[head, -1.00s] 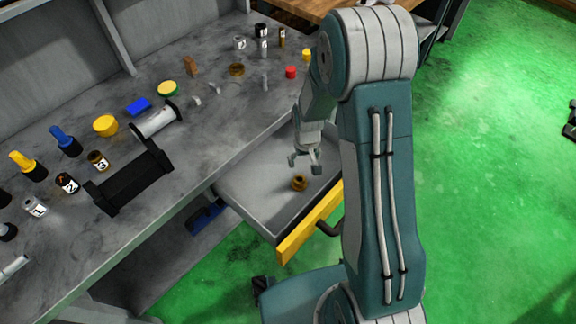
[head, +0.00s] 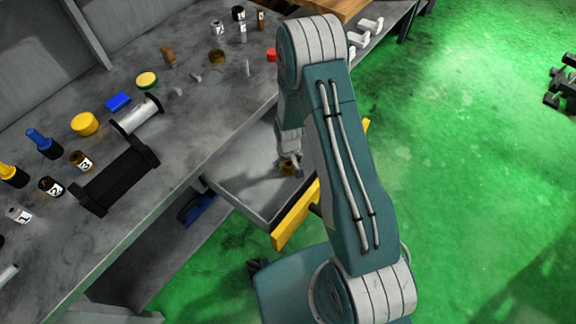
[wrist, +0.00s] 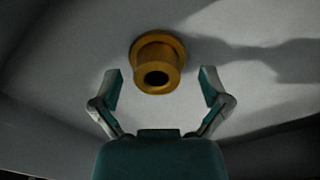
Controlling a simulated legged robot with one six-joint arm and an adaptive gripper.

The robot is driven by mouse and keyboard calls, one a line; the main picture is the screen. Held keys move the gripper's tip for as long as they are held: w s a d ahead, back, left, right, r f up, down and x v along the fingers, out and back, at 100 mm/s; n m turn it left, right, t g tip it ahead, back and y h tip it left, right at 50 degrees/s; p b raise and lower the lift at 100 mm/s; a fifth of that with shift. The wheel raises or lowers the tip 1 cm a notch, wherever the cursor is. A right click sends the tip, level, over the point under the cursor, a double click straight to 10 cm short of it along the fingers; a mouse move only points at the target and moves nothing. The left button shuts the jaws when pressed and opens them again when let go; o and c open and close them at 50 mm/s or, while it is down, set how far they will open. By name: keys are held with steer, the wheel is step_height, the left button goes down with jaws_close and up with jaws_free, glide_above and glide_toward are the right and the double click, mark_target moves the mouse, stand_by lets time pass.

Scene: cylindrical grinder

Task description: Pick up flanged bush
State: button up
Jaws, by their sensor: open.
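The flanged bush (wrist: 158,62) is a brass-coloured ring with a wider flange and a dark bore. It rests on the floor of the open grey drawer (head: 240,188), and in the head view the bush (head: 288,169) is partly hidden by my gripper. My gripper (head: 288,162) is low inside the drawer, right at the bush. In the wrist view my gripper (wrist: 161,88) is open, with one finger on each side of the bush's lower part and a visible gap to both. Nothing is held.
The drawer's yellow front (head: 296,214) is close on the near right side. The grey workbench (head: 150,215) above the drawer carries a black stand (head: 115,180), numbered bottles, a blue block (head: 118,102) and other small parts. Green floor lies open at right.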

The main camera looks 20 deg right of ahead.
steer(key=shift+d+f, duration=0.15)
steer(key=shift+f, duration=0.3)
jaws_close()
